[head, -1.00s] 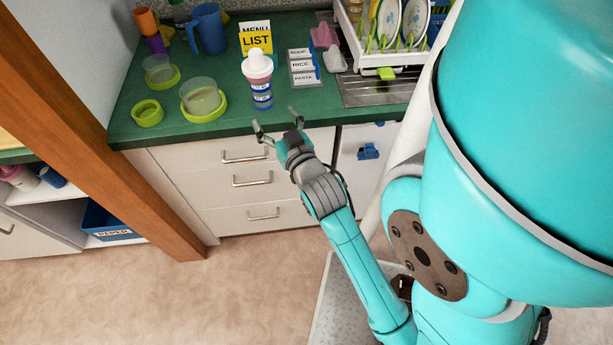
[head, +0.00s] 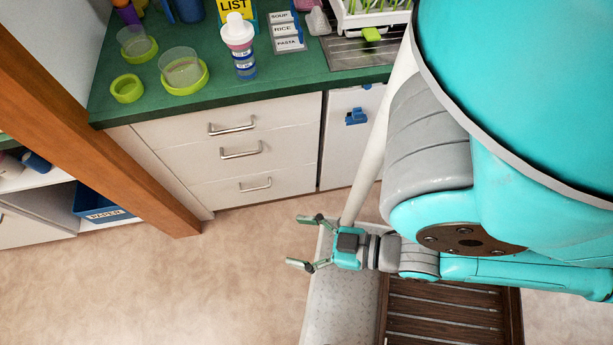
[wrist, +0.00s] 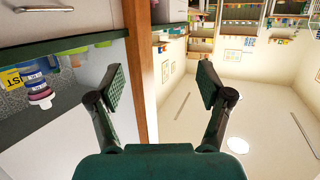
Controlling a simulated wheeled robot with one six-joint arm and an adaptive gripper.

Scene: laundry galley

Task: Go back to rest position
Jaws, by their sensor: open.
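My gripper (head: 306,242) is open and empty in the head view. It is in front of the drawers, below counter height, with its fingers pointing left. In the wrist view my gripper (wrist: 160,90) shows two spread fingers with nothing between them. The baby bottle with a white cap (head: 238,45) stands upright on the green counter (head: 300,70), apart from my gripper. The bottle also shows in the wrist view (wrist: 38,92), at the left.
Green-rimmed clear bowls (head: 182,70) and a green ring (head: 127,88) sit on the counter. Drawers (head: 240,150) are shut below. A wooden post (head: 100,130) stands at the left, by a shelf with a blue bin (head: 95,205). The floor left of my gripper is clear.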

